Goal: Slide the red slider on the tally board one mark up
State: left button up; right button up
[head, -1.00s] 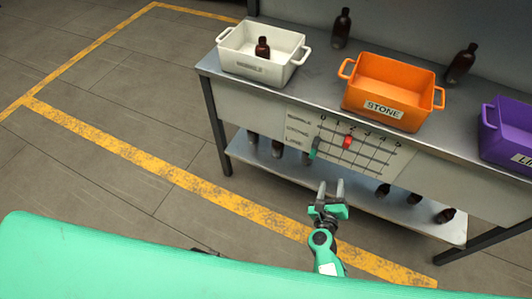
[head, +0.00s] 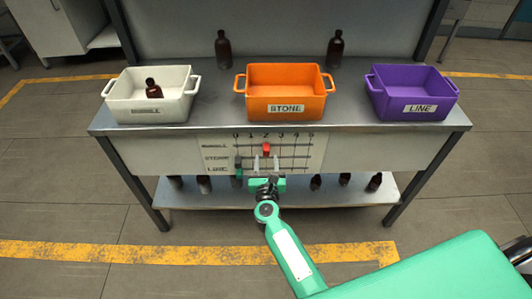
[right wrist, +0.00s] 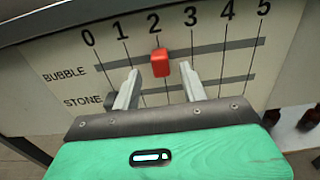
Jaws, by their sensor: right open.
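The tally board (head: 315,150) is on the bench front, with marks 0 to 5 and rows BUBBLE, STONE and LINE. The red slider (head: 266,150) sits on the BUBBLE row at mark 2; it also shows in the right wrist view (right wrist: 160,62). My right gripper (head: 266,164) is open in front of the board. In the right wrist view its fingertips (right wrist: 159,72) lie left and right of the slider's lower part, with gaps on both sides. I cannot tell their depth from the board. A green slider (head: 239,172) is at the left of the LINE row. My left gripper is out of view.
A white crate (head: 118,110) holding an amber bottle (head: 153,88), an orange STONE crate (head: 285,105) and a purple LINE crate (head: 412,103) stand on the bench. Two bottles stand behind them. Several bottles are on the lower shelf (head: 220,200).

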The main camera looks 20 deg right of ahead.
aim_at(267, 154)
jog(key=shift+x, duration=1.95)
grip_shut()
